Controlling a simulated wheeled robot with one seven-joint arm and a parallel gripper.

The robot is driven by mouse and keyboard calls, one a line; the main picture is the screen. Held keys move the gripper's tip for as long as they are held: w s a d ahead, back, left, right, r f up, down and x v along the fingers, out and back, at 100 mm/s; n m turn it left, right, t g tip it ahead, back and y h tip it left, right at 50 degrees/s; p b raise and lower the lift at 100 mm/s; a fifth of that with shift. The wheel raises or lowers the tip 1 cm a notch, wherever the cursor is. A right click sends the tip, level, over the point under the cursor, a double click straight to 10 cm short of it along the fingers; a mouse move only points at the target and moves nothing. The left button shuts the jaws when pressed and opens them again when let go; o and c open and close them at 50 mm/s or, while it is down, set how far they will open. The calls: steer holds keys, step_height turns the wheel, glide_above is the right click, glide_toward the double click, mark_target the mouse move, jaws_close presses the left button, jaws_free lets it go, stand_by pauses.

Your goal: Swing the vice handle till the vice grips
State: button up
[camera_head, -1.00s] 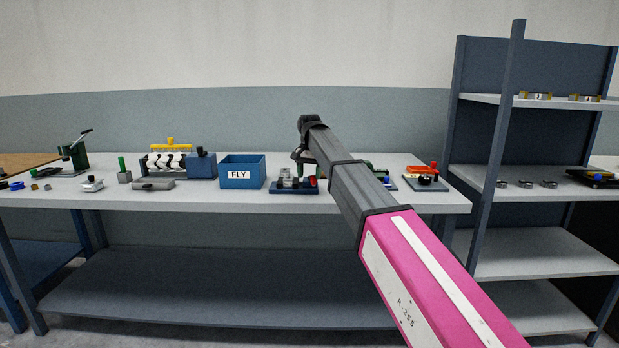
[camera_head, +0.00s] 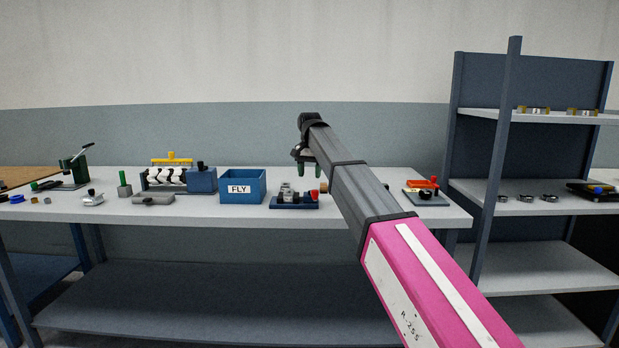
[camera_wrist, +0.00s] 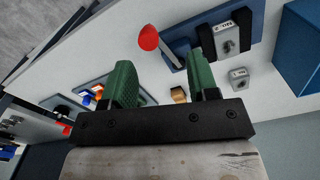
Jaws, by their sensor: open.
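What looks like the vice is a dark blue plate (camera_head: 290,206) with grey metal blocks on the bench. In the wrist view its plate (camera_wrist: 208,22) carries a labelled grey block (camera_wrist: 226,40). A lever handle with a red knob (camera_wrist: 148,38) sticks out from the plate's end; the red end also shows in the head view (camera_head: 315,196). My gripper (camera_head: 308,169) is above the bench, just behind and above the vice, fingers down. In the wrist view my gripper (camera_wrist: 164,76) is open and empty, its green fingers apart from the handle.
A blue FLY bin (camera_head: 242,188) stands left of the vice. A small tan block (camera_wrist: 178,95) shows between my fingers on the bench. A plate with orange and black parts (camera_head: 426,194) lies to the right. A shelf rack (camera_head: 485,150) stands at the right end.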

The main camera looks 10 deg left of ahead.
steer(key=shift+r, duration=2.35)
step_height(320, 180, up, 11)
steer(key=shift+f, duration=0.15)
steer(key=shift+c, duration=0.3)
